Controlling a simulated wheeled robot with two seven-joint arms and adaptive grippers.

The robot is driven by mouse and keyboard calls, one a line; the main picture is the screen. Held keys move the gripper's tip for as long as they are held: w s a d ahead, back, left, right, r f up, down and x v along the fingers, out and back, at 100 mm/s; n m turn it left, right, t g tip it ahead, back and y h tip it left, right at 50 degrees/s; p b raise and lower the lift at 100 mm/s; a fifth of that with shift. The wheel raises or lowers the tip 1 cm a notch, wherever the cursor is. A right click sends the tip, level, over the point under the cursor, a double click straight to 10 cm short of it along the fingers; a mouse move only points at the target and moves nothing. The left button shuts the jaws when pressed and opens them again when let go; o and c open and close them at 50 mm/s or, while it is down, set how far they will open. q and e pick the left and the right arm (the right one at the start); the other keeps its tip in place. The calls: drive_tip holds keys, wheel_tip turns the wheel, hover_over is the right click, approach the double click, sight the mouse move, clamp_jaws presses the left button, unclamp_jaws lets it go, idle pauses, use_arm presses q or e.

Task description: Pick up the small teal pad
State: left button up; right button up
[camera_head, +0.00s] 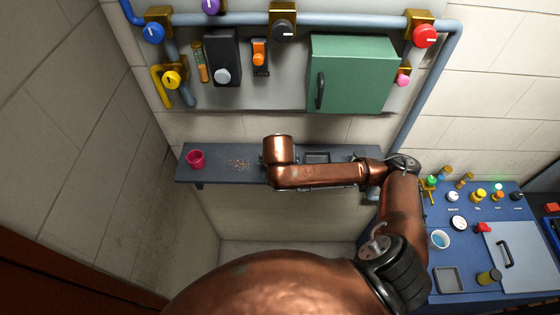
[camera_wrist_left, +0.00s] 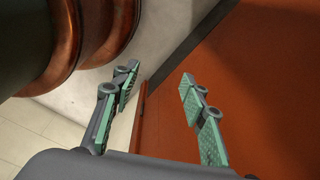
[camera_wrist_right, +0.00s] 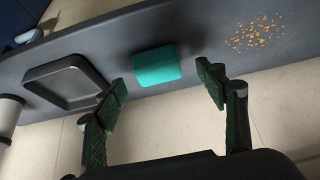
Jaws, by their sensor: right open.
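The small teal pad (camera_wrist_right: 157,65) lies on the grey shelf (camera_head: 222,178), between a dark tray and scattered orange bits in the right wrist view. In the head view my right arm hides it. My right gripper (camera_wrist_right: 162,84) is open and empty, its two fingers on either side of the pad in the picture. The pad appears beyond the fingertips, apart from them. My left gripper (camera_wrist_left: 158,76) is open and empty, facing a reddish-brown surface, away from the shelf; it is not seen in the head view.
A dark tray (camera_wrist_right: 57,103) sits beside the pad. Orange bits (camera_wrist_right: 257,33) and a pink cup (camera_head: 196,159) are on the shelf's other side. A green cabinet (camera_head: 352,75) and pipes are above. A blue console (camera_head: 462,263) stands at right.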

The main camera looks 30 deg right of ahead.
drive_tip(key=shift+x, duration=1.15)
drive_tip(key=shift+d+f, duration=0.2)
drive_tip(key=shift+f, duration=0.05)
drive_tip(key=shift+c, duration=1)
drive_tip(key=c, duration=0.6)
use_arm(q)
drive_tip(key=shift+w+r, duration=0.25)
drive_tip(key=shift+w, duration=0.2)
drive_tip(key=shift+w+r, duration=0.2)
drive_tip(key=shift+w, duration=0.25)
use_arm(e)
drive_tip(key=c, duration=0.3)
